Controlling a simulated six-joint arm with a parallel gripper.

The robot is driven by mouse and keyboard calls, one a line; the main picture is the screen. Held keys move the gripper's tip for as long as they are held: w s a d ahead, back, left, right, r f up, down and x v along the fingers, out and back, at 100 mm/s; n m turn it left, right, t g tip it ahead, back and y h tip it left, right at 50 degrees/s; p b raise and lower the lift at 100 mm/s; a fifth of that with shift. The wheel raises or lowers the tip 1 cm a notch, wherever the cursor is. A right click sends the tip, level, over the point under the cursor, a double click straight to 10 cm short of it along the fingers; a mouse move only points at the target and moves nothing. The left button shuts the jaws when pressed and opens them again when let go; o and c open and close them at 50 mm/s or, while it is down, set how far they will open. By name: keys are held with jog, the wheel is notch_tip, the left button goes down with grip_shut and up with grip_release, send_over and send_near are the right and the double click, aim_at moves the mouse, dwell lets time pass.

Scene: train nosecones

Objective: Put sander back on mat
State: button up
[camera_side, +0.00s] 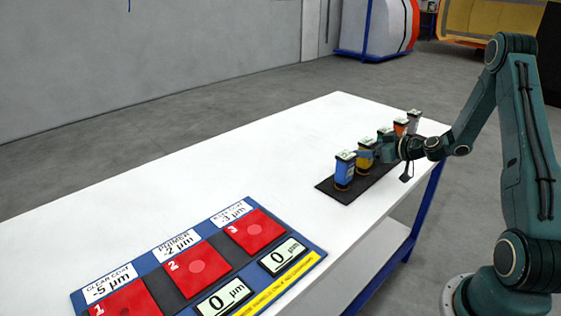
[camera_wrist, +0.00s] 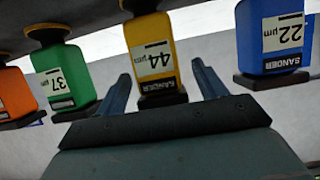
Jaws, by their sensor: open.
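A row of sanders stands on a black mat (camera_side: 340,194) near the right end of the white table. A blue sander (camera_side: 344,172) labelled 22 µm is nearest the side camera. A yellow sander (camera_side: 364,166) labelled 44 µm is behind it, then green, orange and grey ones. My gripper (camera_side: 377,153) is at the row, by the yellow sander. In the wrist view my open fingers (camera_wrist: 162,82) lie either side of the yellow sander (camera_wrist: 152,50), with gaps showing.
The orange sander (camera_wrist: 15,95) and the grey sander (camera_side: 413,121) stand close in the same row. A blue panel (camera_side: 318,253) with numbered red squares and two µm displays lies at the table's near end. The table between panel and mat is clear.

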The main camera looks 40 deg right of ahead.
jog(key=shift+v, duration=2.55)
jog(key=shift+r, duration=0.1)
jog(key=a+r+n+g+y, duration=0.15)
jog(key=a+r, duration=0.35)
jog(key=a, duration=0.5)
jog(key=a+r+n+g+y, duration=0.1)
jog(key=a+r+n+g, duration=0.15)
jog(key=a+r, duration=0.5)
jog(key=s+a+r+m+g+h, duration=0.1)
jog(key=s+a, duration=0.4)
jog(key=s, duration=0.6)
jog(key=s+a+r+m+g+h, duration=0.1)
jog(key=s+a+r+m+g, duration=0.2)
jog(key=s+a, duration=0.3)
jog(key=shift+s+r, duration=0.25)
jog(key=shift+s, duration=2.15)
